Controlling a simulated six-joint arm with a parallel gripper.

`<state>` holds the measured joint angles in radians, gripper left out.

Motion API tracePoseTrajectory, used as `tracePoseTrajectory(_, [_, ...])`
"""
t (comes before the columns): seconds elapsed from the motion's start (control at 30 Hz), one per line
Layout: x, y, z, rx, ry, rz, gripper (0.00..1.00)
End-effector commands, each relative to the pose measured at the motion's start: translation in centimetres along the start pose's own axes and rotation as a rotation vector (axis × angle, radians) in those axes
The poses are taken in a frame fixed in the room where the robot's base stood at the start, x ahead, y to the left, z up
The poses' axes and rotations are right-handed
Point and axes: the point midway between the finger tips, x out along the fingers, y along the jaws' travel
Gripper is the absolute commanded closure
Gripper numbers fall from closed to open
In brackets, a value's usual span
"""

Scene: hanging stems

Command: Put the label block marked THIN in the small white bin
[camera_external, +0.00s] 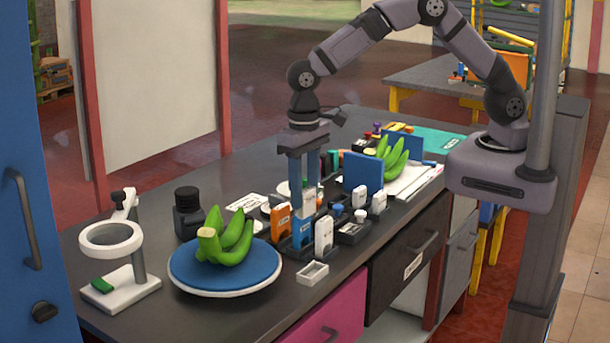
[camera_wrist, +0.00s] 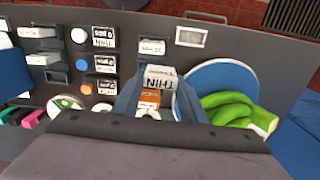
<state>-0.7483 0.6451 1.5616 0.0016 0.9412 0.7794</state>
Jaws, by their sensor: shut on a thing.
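My gripper (camera_external: 304,208) points straight down over a dark rack and is shut on a label block. In the wrist view the held block (camera_wrist: 158,78) has a white label reading THIN, upside down, between my two fingers. The small white bin (camera_external: 312,273) stands on the counter near the front edge, in front of the rack.
An orange block (camera_external: 280,222) and a white block (camera_external: 323,236) stand close to the held block. A blue plate (camera_external: 225,272) with green bananas is left of the rack. More labelled blocks and round caps (camera_wrist: 78,36) stand on the other side.

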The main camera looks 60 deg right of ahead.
Motion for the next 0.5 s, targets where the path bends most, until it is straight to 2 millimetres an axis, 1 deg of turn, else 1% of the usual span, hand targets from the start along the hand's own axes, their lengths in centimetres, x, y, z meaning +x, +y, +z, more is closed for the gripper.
tracePoseTrajectory(0.03, [-0.2,-1.2,1.0,-0.005,-0.001,0.001,0.81])
tracePoseTrajectory(0.17, [-0.2,-3.5,3.0,-0.002,0.000,0.001,0.81])
tracePoseTrajectory(0.2, [0.7,-4.0,3.6,-0.005,-0.001,0.002,0.81])
tracePoseTrajectory(0.3, [1.6,-5.1,4.7,-0.019,0.002,0.001,0.81])
tracePoseTrajectory(0.5, [2.5,-6.2,5.9,-0.031,0.006,-0.003,0.81])
